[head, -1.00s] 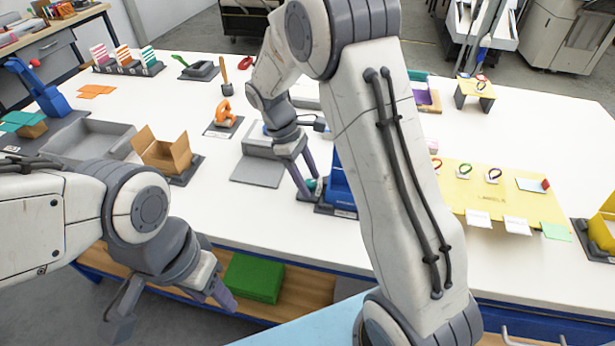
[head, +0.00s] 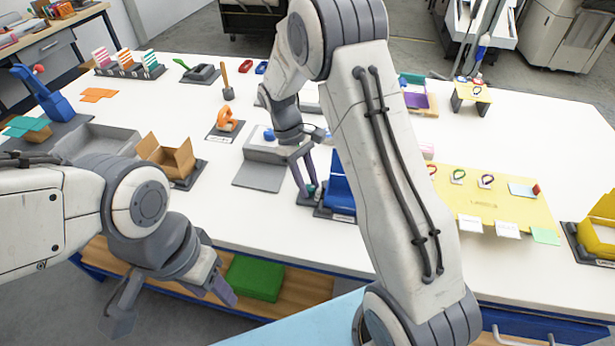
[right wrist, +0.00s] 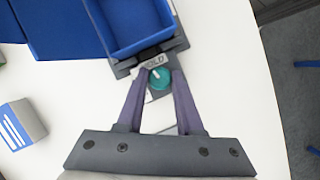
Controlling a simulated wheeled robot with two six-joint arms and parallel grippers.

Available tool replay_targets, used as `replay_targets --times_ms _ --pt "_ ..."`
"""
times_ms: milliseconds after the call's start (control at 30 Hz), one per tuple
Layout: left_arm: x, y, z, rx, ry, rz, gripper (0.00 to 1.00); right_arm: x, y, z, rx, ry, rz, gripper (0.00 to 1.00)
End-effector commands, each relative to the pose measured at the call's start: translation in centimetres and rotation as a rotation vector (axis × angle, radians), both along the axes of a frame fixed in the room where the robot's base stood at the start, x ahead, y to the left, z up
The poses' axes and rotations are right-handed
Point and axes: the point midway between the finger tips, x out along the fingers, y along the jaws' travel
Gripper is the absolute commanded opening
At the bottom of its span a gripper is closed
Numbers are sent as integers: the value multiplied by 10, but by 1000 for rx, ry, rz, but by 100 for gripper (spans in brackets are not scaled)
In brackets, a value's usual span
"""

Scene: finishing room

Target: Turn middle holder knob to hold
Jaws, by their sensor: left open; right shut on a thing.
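The teal round knob (right wrist: 160,78) sits at the front of a dark base below a blue holder (right wrist: 178,30). A label on the base beside the knob is partly readable and seems to say HOLD. A pale mark shows on the knob's top. My right gripper (right wrist: 160,73) is shut on the knob, one finger on each side. In the head view the right gripper (head: 309,190) reaches down at the left front of the blue holder (head: 341,190). My left gripper (head: 172,305) hangs open and empty in front of the table's front edge.
An open cardboard box (head: 168,158), a grey tray (head: 98,141) and an orange ring-shaped item (head: 228,122) stand left of the right gripper. A yellow board (head: 515,190) lies to the right. My right arm hides part of the table. A green box (head: 255,278) lies on the lower shelf.

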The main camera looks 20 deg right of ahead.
Motion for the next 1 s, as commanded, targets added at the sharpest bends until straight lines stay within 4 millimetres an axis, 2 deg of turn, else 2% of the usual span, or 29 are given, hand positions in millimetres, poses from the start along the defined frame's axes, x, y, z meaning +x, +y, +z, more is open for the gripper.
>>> replay_targets --times_ms 100,400,1000 --pt "0 0 10 0 0 0 50 1 -1 3 2 -1 -88 0" --pt "0 0 19 0 0 0 50 2 -2 2 1 -4 -244 0" --pt "0 0 21 0 0 0 50 2 -1 0 2 -6 -300 0"
